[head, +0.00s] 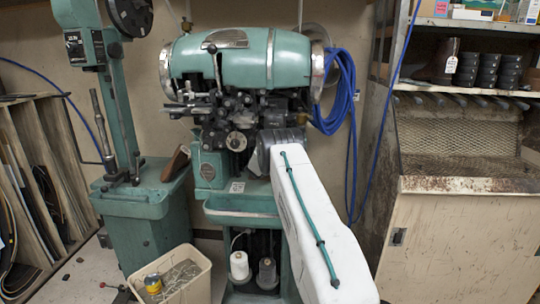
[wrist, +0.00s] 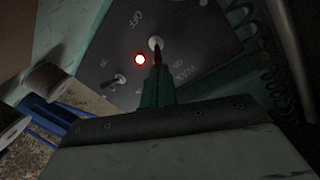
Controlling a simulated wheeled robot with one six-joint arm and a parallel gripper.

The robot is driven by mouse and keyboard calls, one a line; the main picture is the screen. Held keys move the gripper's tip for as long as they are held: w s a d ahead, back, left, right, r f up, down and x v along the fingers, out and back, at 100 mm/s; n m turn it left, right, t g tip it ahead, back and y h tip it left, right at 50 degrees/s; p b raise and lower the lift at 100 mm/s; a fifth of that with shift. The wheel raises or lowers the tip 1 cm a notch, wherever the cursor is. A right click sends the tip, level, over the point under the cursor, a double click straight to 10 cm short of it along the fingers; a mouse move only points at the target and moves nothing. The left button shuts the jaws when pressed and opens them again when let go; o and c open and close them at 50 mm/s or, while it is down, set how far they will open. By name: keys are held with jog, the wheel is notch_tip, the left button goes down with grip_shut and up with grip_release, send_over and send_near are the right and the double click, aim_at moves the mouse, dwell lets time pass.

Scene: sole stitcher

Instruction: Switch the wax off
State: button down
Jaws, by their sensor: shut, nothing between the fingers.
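In the wrist view, a dark switch panel (wrist: 110,45) carries a lit red lamp (wrist: 139,59). Right of the lamp is a switch with a pale round base (wrist: 155,42). Lettering that looks like "OFF" is above left of it, and lettering that looks like "WAX" is below right. My gripper (wrist: 157,68) is shut and empty, its tips at or just in front of this switch's lever. The tips partly hide the lever, and I cannot tell whether they touch. A second small toggle (wrist: 115,80) sits lower left. The green stitcher (head: 245,65) stands mid-picture in the head view; my arm hides the gripper there.
White and dark thread spools (head: 239,265) stand under the stitcher. A bin (head: 180,275) is on the floor in front. Blue hose (head: 340,95) hangs beside the stitcher. A coiled cord (wrist: 265,55) is right of the panel.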

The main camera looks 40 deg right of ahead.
jog(key=shift+s+a+f, duration=0.1)
jog(key=shift+a+f, duration=0.05)
jog(key=shift+f, duration=0.2)
jog(key=shift+a+f, duration=0.1)
jog(key=shift+f, duration=0.45)
jog(key=shift+s, duration=0.1)
jog(key=shift+v, duration=3.85)
jog(key=shift+r, duration=0.15)
jog(key=shift+a, duration=0.15)
